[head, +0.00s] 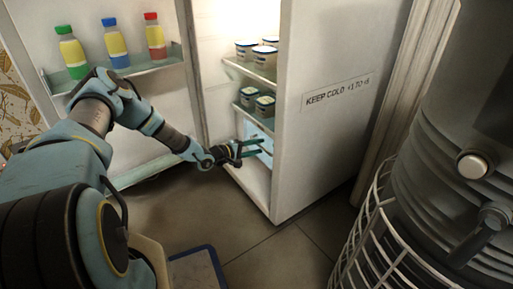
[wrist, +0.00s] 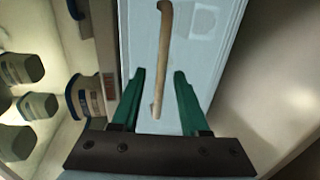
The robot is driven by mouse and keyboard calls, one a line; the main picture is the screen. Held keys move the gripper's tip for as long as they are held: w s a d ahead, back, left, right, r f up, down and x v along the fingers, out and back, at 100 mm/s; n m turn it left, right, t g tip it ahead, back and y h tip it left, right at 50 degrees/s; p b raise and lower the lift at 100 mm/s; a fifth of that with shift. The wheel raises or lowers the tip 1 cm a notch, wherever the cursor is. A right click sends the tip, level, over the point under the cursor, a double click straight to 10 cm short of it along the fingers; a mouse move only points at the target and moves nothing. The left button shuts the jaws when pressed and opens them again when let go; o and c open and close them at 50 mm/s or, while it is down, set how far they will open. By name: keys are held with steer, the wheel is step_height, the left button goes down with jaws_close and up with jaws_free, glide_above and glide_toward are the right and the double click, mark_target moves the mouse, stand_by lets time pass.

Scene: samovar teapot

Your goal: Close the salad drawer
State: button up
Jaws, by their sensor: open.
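The salad drawer (head: 267,130) is a pale blue box low in the open fridge, partly hidden by my gripper and the fridge's side wall. Its pale blue front (wrist: 205,55) fills the middle of the wrist view, with a long tan handle (wrist: 165,45) on it. My gripper (head: 262,147) reaches into the fridge opening at the drawer's height. In the wrist view my gripper (wrist: 159,75) is open, its two green fingers on either side of the handle's lower end. Nothing is held between them. I cannot tell whether the fingers touch the drawer, or how far out it stands.
The fridge (head: 325,130) has several tubs (head: 247,50) on the shelves above the drawer. Its open door at the left carries three bottles (head: 115,43) in a rack. A large metal samovar (head: 420,150) in a wire cage stands at the right.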

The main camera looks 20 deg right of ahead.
steer(key=p+v, duration=0.3)
steer(key=v, duration=0.7)
steer(key=shift+a, duration=0.4)
steer(key=shift+r, duration=0.1)
steer(key=a+r+m+t+y+p, duration=0.2)
steer(key=a+r+m+y+p, duration=0.15)
steer(key=a+r+y, duration=1.25)
steer(key=s+a+r+g+p, duration=0.1)
steer(key=s+a+r+g, duration=0.1)
steer(key=s+a+r, duration=0.6)
steer(key=s+a+r+g+p, duration=0.1)
steer(key=s+a+r, duration=0.5)
steer(key=s, duration=0.5)
step_height(320, 180, up, 39)
steer(key=p, duration=3.7)
steer(key=shift+w+d+f+h+p, duration=0.2)
steer(key=shift+w+d+h+p, duration=0.1)
steer(key=shift+w+d+h, duration=0.1)
